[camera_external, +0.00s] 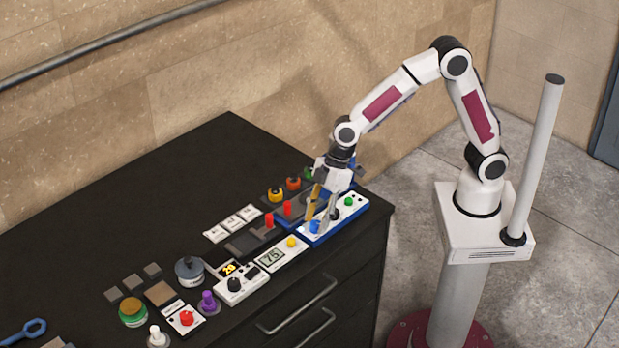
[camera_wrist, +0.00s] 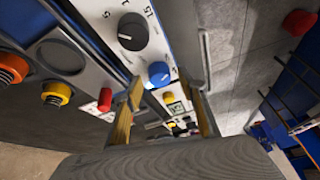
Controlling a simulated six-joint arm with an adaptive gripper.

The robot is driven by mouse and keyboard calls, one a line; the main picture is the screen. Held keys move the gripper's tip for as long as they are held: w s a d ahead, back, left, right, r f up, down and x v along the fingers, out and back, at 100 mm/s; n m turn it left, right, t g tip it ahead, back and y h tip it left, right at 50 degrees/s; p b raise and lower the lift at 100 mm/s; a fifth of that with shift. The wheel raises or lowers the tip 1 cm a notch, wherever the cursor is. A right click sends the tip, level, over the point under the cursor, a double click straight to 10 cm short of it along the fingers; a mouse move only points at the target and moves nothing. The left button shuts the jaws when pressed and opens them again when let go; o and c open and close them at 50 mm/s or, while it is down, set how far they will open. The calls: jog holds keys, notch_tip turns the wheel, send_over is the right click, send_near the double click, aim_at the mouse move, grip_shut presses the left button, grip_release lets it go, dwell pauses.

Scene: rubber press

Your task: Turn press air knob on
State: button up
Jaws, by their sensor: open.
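A white control panel with a blue edge (camera_external: 340,221) lies near the front right of the black bench; it also shows in the wrist view (camera_wrist: 152,52). It carries a blue knob (camera_external: 315,227), a green knob (camera_external: 349,201) and a black dial knob. In the wrist view the blue knob (camera_wrist: 160,73) appears between the fingertips, and the black dial knob (camera_wrist: 133,32) is beyond it. My gripper (camera_external: 322,215) is open and empty, pointing down close over the panel; it also shows in the wrist view (camera_wrist: 165,85). I cannot tell whether it touches. No readable label identifies the air knob.
Orange (camera_external: 293,184) and yellow (camera_external: 276,194) knobs stand behind the panel, with red parts (camera_external: 287,208) close to the gripper. The back of the bench (camera_external: 150,200) is clear.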

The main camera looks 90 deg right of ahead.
jog(key=shift+f, duration=0.1)
jog(key=c, duration=1.1)
jog(key=shift+n, duration=0.6)
jog(key=o, duration=1.1)
jog(key=v, duration=1.2)
jog(key=shift+w+d, duration=0.2)
jog(key=shift+w, duration=0.05)
